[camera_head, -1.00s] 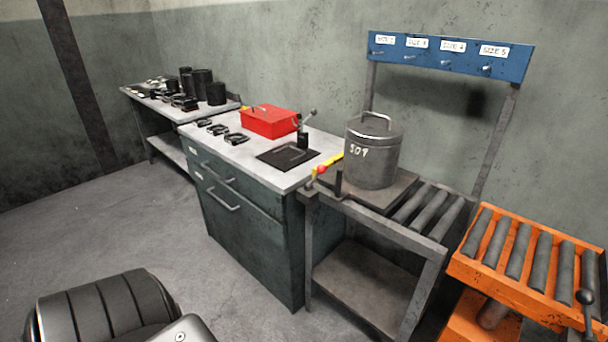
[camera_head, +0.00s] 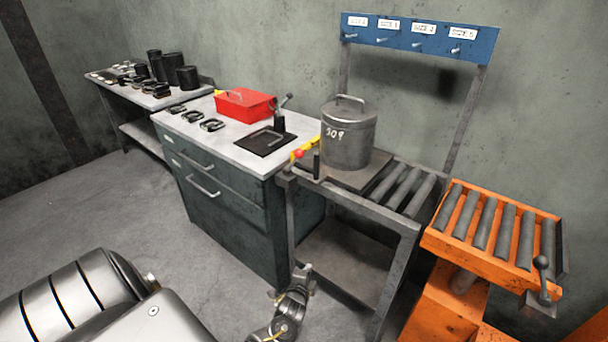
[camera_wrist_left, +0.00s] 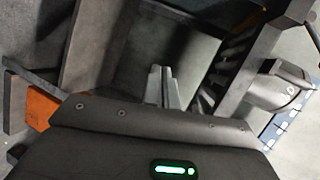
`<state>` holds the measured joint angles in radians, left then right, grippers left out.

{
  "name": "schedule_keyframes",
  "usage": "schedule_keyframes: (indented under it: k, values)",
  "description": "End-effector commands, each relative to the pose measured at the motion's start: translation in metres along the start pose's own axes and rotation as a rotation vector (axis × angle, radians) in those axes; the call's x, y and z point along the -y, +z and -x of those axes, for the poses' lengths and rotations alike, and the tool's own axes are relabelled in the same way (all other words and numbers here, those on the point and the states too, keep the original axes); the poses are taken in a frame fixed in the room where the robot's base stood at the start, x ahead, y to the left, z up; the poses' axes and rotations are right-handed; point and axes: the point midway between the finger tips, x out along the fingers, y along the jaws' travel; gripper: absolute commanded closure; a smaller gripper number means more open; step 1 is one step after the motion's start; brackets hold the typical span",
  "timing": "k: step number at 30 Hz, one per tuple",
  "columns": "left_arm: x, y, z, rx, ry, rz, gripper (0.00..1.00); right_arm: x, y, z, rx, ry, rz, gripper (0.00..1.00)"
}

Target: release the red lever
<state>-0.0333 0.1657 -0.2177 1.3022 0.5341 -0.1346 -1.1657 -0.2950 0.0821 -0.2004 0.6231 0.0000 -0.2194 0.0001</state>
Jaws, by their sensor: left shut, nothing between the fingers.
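The red lever shows as a red ball (camera_head: 298,154) beside a yellow bar at the left corner of the roller table (camera_head: 405,225). I cannot make out the red lever in that view. My right gripper is not in view.
An orange roller cart (camera_head: 490,240) stands at the right. A green drawer cabinet (camera_head: 225,205) with a red box (camera_head: 245,104) on top stands left of the roller table. A blue rack (camera_head: 420,38) rises behind. Floor is clear in front of the cabinet.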

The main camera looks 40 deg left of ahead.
Motion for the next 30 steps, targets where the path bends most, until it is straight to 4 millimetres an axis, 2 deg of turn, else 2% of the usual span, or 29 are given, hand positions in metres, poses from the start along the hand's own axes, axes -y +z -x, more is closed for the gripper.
schedule_keyframes:
  k: [1, 3, 6, 9, 10, 12, 15, 25, 30]
  values:
    - [0.060, -0.007, -0.005, 0.013, -0.106, -0.058, 1.00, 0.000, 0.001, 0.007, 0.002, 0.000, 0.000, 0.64]
    - [0.124, -0.011, -0.005, 0.052, -0.228, -0.141, 1.00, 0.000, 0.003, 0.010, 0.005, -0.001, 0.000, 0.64]
    - [0.197, -0.011, 0.003, 0.119, -0.360, -0.230, 1.00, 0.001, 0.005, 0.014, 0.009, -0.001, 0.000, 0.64]
    - [0.244, -0.009, 0.013, 0.178, -0.440, -0.288, 1.00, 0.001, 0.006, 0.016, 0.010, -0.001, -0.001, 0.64]
    - [0.253, -0.008, 0.016, 0.191, -0.456, -0.300, 1.00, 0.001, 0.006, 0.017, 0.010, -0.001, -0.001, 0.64]
    - [0.269, -0.007, 0.021, 0.216, -0.482, -0.321, 1.00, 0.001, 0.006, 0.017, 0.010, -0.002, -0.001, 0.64]
    - [0.277, -0.006, 0.023, 0.230, -0.496, -0.334, 1.00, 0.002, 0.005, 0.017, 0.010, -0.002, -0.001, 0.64]
    - [0.278, -0.006, 0.022, 0.231, -0.496, -0.336, 1.00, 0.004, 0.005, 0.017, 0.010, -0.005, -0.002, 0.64]
    - [0.287, -0.004, 0.009, 0.232, -0.497, -0.336, 1.00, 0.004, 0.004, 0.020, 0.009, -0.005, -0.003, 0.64]
